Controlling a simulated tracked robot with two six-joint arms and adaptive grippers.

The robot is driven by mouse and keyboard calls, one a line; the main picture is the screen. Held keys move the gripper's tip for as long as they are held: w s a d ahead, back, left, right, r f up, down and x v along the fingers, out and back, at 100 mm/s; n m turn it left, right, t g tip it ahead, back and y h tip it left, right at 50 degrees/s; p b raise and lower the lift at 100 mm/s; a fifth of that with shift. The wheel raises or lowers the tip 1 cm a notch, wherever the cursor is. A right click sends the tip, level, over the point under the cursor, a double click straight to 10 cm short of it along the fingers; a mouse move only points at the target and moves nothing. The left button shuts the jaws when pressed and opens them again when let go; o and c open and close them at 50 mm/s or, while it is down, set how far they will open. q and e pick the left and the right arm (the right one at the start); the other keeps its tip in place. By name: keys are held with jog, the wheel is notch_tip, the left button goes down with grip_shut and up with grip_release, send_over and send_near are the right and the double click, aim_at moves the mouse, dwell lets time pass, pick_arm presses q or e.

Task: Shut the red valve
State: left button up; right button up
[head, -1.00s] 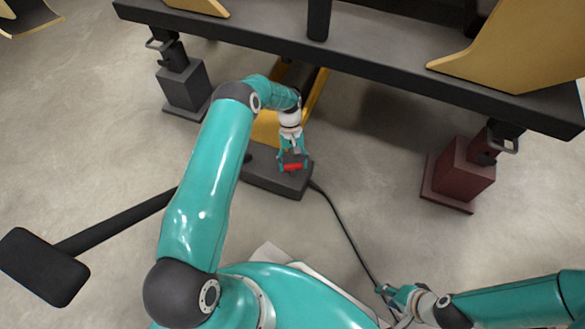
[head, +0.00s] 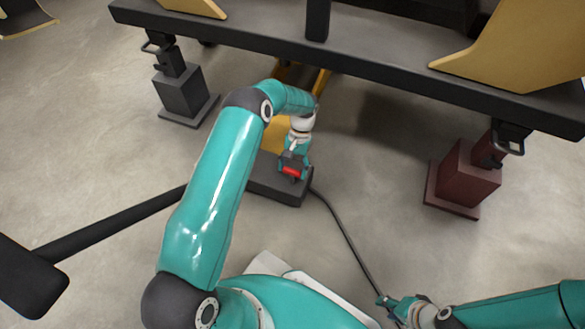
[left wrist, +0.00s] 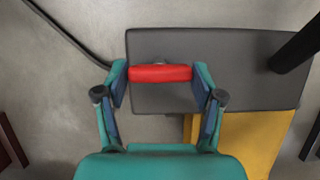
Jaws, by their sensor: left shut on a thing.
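The red valve (head: 291,171) is a short red bar handle on top of a dark grey box on the floor. In the left wrist view the red valve (left wrist: 160,73) lies crosswise between my fingers. My left gripper (head: 292,168) is over the box, shut on the valve, with one finger at each end of the bar in the left wrist view (left wrist: 160,76). The valve's stem is hidden under the bar. My right gripper (head: 382,299) is low at the right, away from the valve and close to the black cable. Its finger gap is too small to judge.
The dark box (head: 278,190) has a long black lever (head: 120,222) reaching left and a black cable (head: 345,232) running to the lower right. A yellow part (head: 275,133) lies behind it. A heavy dark frame (head: 370,72) stands on a grey support (head: 181,92) and a dark red support (head: 462,180).

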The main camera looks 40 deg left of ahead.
pick_arm(q)
jog(key=o, duration=1.1)
jog(key=shift+o, duration=0.2)
jog(key=shift+r, duration=0.1)
jog(key=v, duration=1.1)
jog(key=shift+w+r, duration=0.2)
jog(key=shift+r, duration=0.15)
